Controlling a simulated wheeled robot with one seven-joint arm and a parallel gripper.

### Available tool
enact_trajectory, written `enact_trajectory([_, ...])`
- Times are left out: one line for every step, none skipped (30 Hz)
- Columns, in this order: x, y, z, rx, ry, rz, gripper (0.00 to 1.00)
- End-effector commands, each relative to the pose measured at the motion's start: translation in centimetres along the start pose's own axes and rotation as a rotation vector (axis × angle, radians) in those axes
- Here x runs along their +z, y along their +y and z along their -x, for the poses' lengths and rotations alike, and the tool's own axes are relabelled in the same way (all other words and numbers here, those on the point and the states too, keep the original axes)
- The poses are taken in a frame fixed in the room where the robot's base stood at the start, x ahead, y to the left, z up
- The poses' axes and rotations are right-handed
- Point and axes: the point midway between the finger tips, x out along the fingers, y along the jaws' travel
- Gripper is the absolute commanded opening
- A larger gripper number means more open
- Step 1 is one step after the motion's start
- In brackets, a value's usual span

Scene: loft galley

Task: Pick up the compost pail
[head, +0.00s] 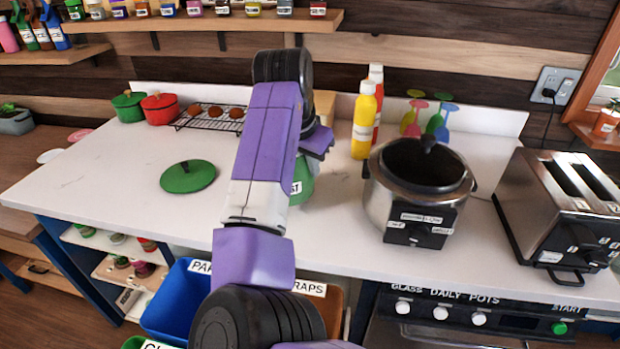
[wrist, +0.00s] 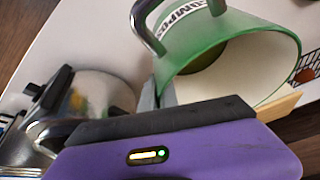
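The compost pail is a green, open-topped pail with a pale inside and a white label. In the head view its green side (head: 301,187) shows just right of my arm, which hides most of it. In the wrist view the pail (wrist: 235,35) fills the upper right, its grey handle arching at the upper left. My gripper (wrist: 158,94) has its two grey fingers close together at the pail's near rim, with the rim appearing pinched between them. In the head view the fingers are hidden behind my arm. A round green lid (head: 188,177) lies flat on the counter to the left.
On the white counter (head: 110,185), a slow cooker (head: 415,195) stands right of the pail, with a toaster (head: 560,210) farther right. Yellow and red bottles (head: 364,125) stand behind. Red and green pots (head: 160,107) and a cooling rack (head: 205,118) are back left. Bins (head: 175,300) stand below.

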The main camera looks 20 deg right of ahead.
Motion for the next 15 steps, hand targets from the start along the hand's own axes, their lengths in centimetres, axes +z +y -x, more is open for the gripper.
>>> enact_trajectory([-0.7,-0.1,1.3,-0.005,0.004,-0.004,0.0])
enact_trajectory([-1.0,-0.2,2.1,-0.006,0.005,-0.004,0.0])
enact_trajectory([-1.5,-0.3,3.1,-0.006,0.004,-0.004,0.0])
enact_trajectory([-1.8,-0.3,4.0,-0.007,0.005,-0.004,0.0])
enact_trajectory([-2.2,-0.3,4.9,-0.006,0.004,-0.005,0.0])
enact_trajectory([-2.7,-0.4,6.0,-0.006,0.005,-0.005,0.0])
enact_trajectory([-3.0,-0.5,6.9,-0.005,0.004,-0.005,0.0])
enact_trajectory([-3.4,-0.5,7.8,-0.006,0.005,-0.004,0.0])
enact_trajectory([-3.9,-0.6,9.0,-0.006,0.004,-0.005,0.0])
enact_trajectory([-4.2,-0.6,9.8,-0.006,0.005,-0.004,0.0])
enact_trajectory([-4.6,-0.7,10.7,-0.006,0.004,-0.003,0.0])
enact_trajectory([-5.1,-0.7,11.8,-0.006,0.005,-0.004,0.0])
enact_trajectory([-5.4,-0.8,12.6,-0.005,0.004,-0.004,0.0])
enact_trajectory([-5.7,-0.9,13.4,-0.005,0.005,-0.002,0.0])
enact_trajectory([-6.1,-0.9,14.4,-0.004,0.004,-0.003,0.0])
